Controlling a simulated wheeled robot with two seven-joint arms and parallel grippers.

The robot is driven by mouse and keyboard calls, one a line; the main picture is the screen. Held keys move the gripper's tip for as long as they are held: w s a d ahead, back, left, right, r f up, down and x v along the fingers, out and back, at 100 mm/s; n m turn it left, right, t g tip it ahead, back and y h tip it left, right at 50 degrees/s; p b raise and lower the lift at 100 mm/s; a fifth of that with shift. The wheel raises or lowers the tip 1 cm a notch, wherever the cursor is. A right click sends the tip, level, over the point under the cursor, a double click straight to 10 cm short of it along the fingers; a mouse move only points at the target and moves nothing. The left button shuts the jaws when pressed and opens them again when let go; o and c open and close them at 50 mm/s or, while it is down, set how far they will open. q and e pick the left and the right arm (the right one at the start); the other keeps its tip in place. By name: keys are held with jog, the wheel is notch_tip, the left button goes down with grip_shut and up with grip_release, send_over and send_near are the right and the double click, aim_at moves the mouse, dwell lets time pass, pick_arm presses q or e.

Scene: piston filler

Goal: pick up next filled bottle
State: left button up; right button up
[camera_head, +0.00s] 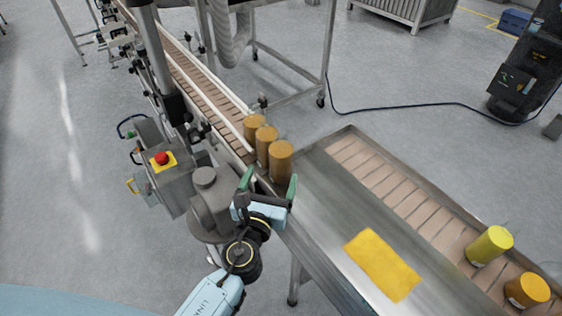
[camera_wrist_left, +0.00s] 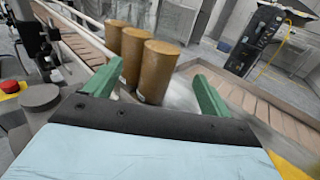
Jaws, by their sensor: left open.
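Three amber-brown bottles stand upright in a row at the near end of the conveyor. The nearest bottle (camera_head: 281,161) is closest to my left gripper (camera_head: 269,185). The middle bottle (camera_head: 266,143) and the far bottle (camera_head: 254,126) stand behind it. My left gripper is open and empty, its green fingers spread just in front of the nearest bottle. In the left wrist view, the nearest bottle (camera_wrist_left: 159,70) shows between and beyond the fingertips of the gripper (camera_wrist_left: 152,85). I cannot tell whether the fingers flank it. My right gripper is not in view.
A yellow mat (camera_head: 383,265) lies on the steel table (camera_head: 325,215). A yellow bottle (camera_head: 489,246) and an orange bottle (camera_head: 527,290) stand on the right conveyor (camera_head: 400,200). A control box with a red button (camera_head: 162,158) stands left of my arm. The steel surface around the mat is clear.

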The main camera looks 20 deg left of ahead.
aim_at(278, 162)
pick_arm(q)
jog(key=shift+w+f, duration=0.2)
jog(key=shift+w, duration=3.35)
jog(key=shift+c, duration=0.3)
jog(key=shift+r, duration=0.15)
jog(key=c, duration=1.3)
